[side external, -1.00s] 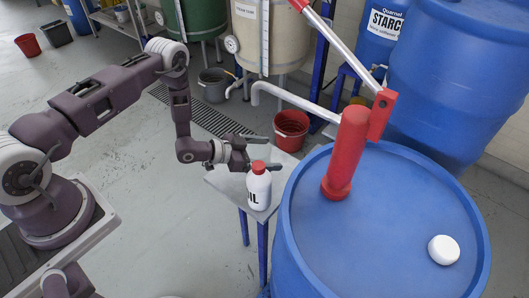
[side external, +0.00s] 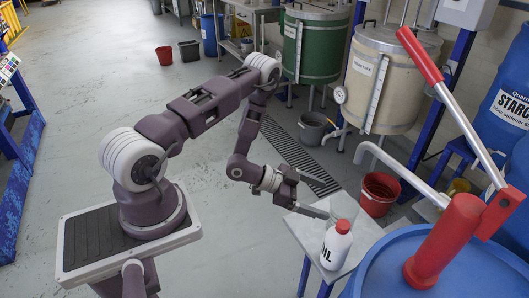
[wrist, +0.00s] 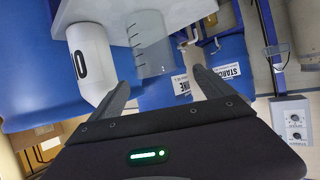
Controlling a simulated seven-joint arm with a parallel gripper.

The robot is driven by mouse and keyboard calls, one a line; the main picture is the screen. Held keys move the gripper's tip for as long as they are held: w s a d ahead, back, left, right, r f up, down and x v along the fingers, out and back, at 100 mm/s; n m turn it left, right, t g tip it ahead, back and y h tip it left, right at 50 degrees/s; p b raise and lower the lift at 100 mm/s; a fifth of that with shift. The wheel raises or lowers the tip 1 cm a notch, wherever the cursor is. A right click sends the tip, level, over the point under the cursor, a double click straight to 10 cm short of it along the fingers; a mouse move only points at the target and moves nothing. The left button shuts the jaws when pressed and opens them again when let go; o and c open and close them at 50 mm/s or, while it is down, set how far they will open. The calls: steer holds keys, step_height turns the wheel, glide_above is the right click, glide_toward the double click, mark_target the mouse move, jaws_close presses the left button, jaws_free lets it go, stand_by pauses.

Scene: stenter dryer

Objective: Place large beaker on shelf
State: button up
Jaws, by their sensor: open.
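The large beaker (wrist: 152,48) is clear glass with dark graduation marks in the wrist view, standing upright on the small table (wrist: 75,12). In the side view the beaker is faint beside the white oil bottle with a red cap (side external: 336,246). The bottle also shows in the wrist view (wrist: 92,68), to the left of the beaker. My gripper (side external: 328,196) is open and empty at the left edge of the table (side external: 303,232). In the wrist view my gripper (wrist: 162,81) has its fingers apart, with the beaker ahead, roughly between them.
A blue drum (side external: 400,262) with a red-handled pump (side external: 445,245) stands right of the table. A red bucket (side external: 378,194) and a grey bucket (side external: 313,128) are on the floor behind. A metal bench (side external: 248,8) stands at the back. The floor at left is largely clear.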

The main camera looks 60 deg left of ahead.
steer(key=w+a+r+n+g+y, duration=0.1)
steer(key=w+a+r+y, duration=0.15)
steer(key=r, duration=0.65)
steer(key=w+a+r+g+y, duration=0.1)
steer(key=w+a+r+y, duration=0.2)
steer(key=r, duration=0.6)
steer(key=s+d+r+n+g+y, duration=0.2)
steer(key=s+d+r+n+y, duration=0.15)
steer(key=s+r, duration=1.05)
steer(key=s+d+n+h, duration=0.1)
steer(key=s+d, duration=0.1)
steer(key=s, duration=0.6)
steer(key=s+d+n+g+h, duration=0.1)
steer(key=s+d, duration=0.2)
steer(key=s, duration=0.5)
steer(key=shift+s+d+r+g, duration=0.2)
steer(key=shift+s+r+g, duration=0.05)
steer(key=shift+s+g, duration=0.1)
